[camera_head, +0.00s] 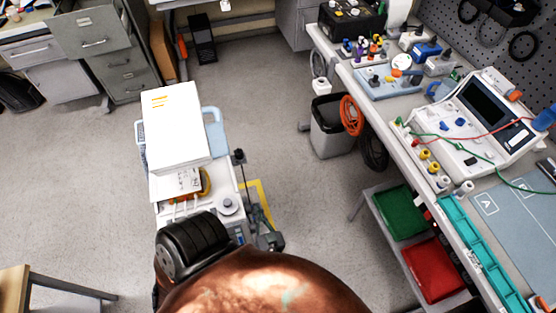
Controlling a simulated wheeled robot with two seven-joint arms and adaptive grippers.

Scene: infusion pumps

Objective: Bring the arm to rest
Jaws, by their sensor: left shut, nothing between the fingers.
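A brown, shiny rounded link of my own arm (265,285) fills the bottom middle of the head view, with a black ribbed joint (190,245) at its left end. Dark mechanical parts just beyond the link appear to be my left gripper (267,238), mostly hidden by it. It is shut and I see nothing held in it. It is beside the lower right of a white cart. My right gripper is not in view.
The cart carries a white box (173,125) and a grey knob (228,205). On the right, a workbench (345,62) holds a white instrument (470,120) with cables. Green (402,212) and red (434,270) bins sit below. A grey trash bin (330,125) stands behind.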

